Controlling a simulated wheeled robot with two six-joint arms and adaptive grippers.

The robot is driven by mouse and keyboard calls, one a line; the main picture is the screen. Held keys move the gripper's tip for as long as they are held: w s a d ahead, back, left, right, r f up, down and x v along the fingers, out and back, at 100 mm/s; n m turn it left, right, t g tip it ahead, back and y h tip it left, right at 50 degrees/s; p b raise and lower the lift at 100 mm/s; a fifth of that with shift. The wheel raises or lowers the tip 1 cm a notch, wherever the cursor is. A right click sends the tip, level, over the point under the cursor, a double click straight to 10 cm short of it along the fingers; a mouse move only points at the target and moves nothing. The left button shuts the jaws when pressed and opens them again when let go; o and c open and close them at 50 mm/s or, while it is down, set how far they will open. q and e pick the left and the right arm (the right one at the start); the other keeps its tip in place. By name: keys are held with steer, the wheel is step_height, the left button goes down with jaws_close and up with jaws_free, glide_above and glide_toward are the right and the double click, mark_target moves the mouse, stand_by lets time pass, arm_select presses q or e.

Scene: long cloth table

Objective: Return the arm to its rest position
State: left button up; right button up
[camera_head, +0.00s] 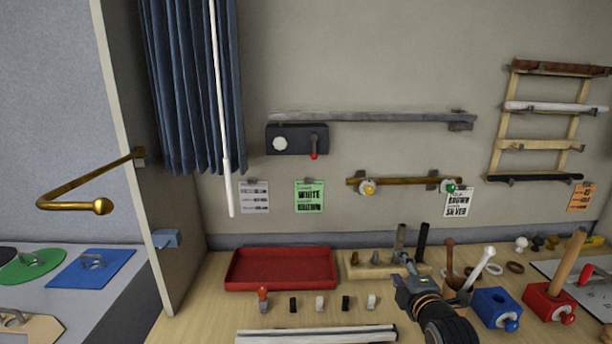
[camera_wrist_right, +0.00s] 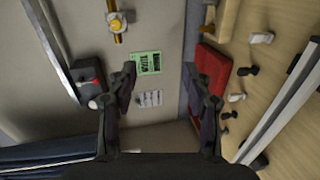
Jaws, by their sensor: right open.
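My right gripper (camera_head: 408,284) is over the wooden table (camera_head: 215,290), in front of the wooden block with upright pegs (camera_head: 372,268). Its fingers are partly hidden in the head view. In the right wrist view the gripper (camera_wrist_right: 166,80) has its two fingers spread apart with nothing between them; the wall and a green card (camera_wrist_right: 148,63) show beyond. My left gripper is not in view.
A red tray (camera_head: 281,284) lies left of my right gripper. Several small black and white pieces and a pale rail (camera_head: 315,335) lie in front. A blue box (camera_head: 497,308) and a red box (camera_head: 548,303) stand to the right. A blue curtain (camera_head: 195,80) hangs at the left.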

steer(key=s+f+m+g, duration=0.7)
steer(key=s+f+m, duration=0.2)
steer(key=s+f, duration=0.65)
steer(key=s+d+f+m+g+h, duration=0.1)
steer(key=s+f+m+g, duration=0.25)
steer(key=s, duration=0.45)
steer(key=s+d+f+m+g, duration=0.1)
steer(key=s+f+m+g, duration=0.1)
steer(key=s+f+m, duration=0.45)
steer(key=s+d+f+n+g, duration=0.1)
steer(key=s+f, duration=0.1)
steer(key=f, duration=1)
steer(key=s+d+f+n, duration=0.1)
steer(key=f, duration=1.2)
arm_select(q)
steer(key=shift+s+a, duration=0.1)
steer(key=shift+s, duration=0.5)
arm_select(e)
steer(key=s+d+f+g, duration=0.1)
steer(key=s+f, duration=1.4)
steer(key=s, duration=0.3)
steer(key=shift+d, duration=0.1)
